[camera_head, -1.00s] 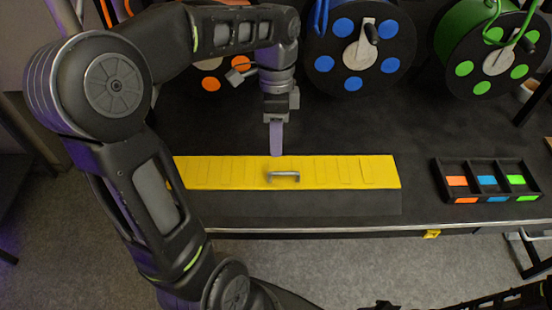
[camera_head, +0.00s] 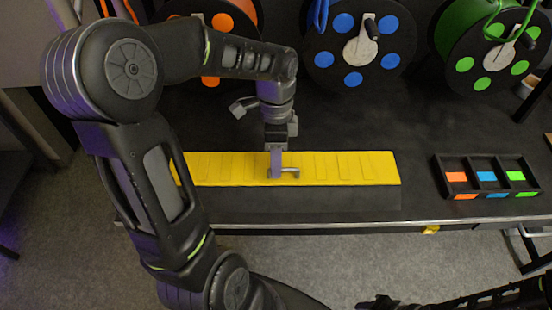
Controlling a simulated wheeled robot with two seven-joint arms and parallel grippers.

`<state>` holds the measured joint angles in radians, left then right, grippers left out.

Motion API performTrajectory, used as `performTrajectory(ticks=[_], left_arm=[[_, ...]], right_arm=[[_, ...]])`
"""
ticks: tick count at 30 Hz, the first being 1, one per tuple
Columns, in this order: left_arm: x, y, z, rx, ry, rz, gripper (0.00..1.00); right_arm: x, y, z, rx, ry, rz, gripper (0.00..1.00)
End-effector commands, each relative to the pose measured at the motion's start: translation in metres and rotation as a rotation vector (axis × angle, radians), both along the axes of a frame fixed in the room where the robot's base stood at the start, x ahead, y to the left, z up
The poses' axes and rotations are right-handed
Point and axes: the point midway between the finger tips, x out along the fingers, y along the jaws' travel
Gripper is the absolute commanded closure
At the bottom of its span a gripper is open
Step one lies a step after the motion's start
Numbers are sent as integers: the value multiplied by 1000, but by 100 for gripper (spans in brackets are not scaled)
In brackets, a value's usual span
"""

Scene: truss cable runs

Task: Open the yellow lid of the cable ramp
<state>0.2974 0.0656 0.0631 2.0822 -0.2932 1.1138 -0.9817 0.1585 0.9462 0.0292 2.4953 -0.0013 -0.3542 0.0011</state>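The cable ramp's yellow lid (camera_head: 340,168) lies flat and closed along the table, above a dark ramp base (camera_head: 320,204). From this angle I cannot tell whether the fingers are open or closed on the handle. My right arm shows only as dark parts at the bottom right edge; its gripper fingers cannot be made out.
An orange reel (camera_head: 222,20), a blue-dotted reel (camera_head: 352,50) and a green reel (camera_head: 490,45) stand along the back. A black tray (camera_head: 436,166) with orange, blue and green pieces sits at the right. The table's front edge (camera_head: 330,224) runs just before the ramp.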

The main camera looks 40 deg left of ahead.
Motion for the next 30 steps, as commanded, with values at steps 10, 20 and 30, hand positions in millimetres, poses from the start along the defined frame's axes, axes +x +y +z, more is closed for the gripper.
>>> performTrajectory(ticks=[10,20,30], left_arm=[[0,0,0,0,0,0,90],[0,0,0,1,-1,0,100],[0,0,1,1,-1,0,100]], right_arm=[[0,0,0,0,0,0,64],[0,0,0,0,0,0,64],[0,0,0,0,0,0,64]])
